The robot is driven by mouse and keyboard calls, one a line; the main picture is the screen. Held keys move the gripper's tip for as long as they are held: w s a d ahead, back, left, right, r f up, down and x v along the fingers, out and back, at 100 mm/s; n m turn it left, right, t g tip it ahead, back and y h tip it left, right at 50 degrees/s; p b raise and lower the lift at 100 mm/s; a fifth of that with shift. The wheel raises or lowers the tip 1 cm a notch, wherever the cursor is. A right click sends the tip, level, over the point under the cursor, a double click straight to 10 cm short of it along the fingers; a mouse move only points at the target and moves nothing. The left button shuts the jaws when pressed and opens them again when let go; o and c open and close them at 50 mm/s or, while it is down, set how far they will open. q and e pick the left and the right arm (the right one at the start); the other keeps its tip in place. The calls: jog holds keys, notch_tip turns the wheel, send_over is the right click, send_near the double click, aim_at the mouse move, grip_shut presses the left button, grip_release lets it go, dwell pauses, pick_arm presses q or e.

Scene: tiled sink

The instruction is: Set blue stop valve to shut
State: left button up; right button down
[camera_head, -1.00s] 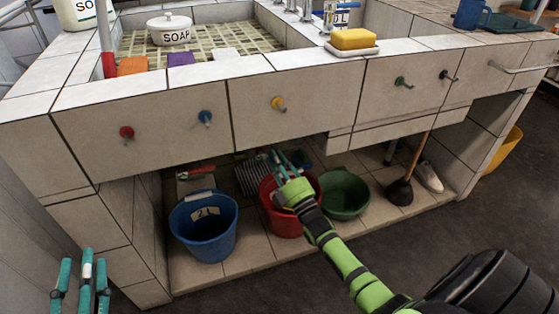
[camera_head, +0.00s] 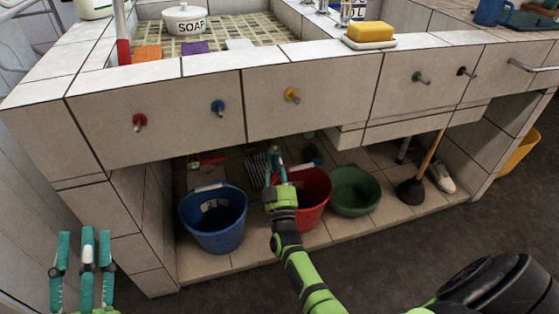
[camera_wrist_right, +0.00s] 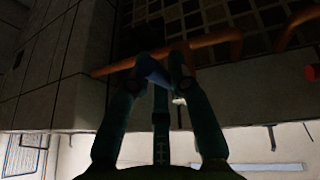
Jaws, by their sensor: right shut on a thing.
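In the right wrist view a small blue handle (camera_wrist_right: 155,71) sits on a copper pipe (camera_wrist_right: 215,40), and my right gripper (camera_wrist_right: 165,62) is shut on it. The fingers hide much of the handle, and the picture is dark, so its exact angle is unclear. In the head view my right gripper (camera_head: 278,165) reaches under the tiled counter, above the left part of a red bucket (camera_head: 312,198); the blue handle cannot be made out there. My left gripper (camera_head: 88,252) is open and empty at the lower left, in front of the counter.
A red-handled part (camera_head: 207,160) shows under the counter. A blue bucket (camera_head: 214,220), a green basin (camera_head: 354,190) and a plunger (camera_head: 411,190) stand on the ledge. A blue knob (camera_head: 218,108) and other coloured knobs stick out of the front panel. The floor in front is clear.

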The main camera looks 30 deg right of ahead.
pick_arm(q)
jog(key=shift+w+f+g, duration=0.25)
jog(key=shift+f+g, duration=0.15)
jog(key=shift+f, duration=0.1)
pick_arm(e)
jog(key=shift+a+m+h, duration=0.25)
jog(key=shift+m+h, duration=0.05)
jog(key=shift+m, duration=0.4)
pick_arm(q)
jog(key=shift+a, duration=0.1)
jog(key=shift+y, duration=0.3)
pick_arm(e)
jog(key=c, duration=1.1)
grip_release()
pick_arm(q)
jog(key=shift+w, duration=0.1)
pick_arm(e)
jog(key=shift+f, duration=0.1)
jog(key=v, duration=0.7)
jog(key=shift+s+a, duration=0.2)
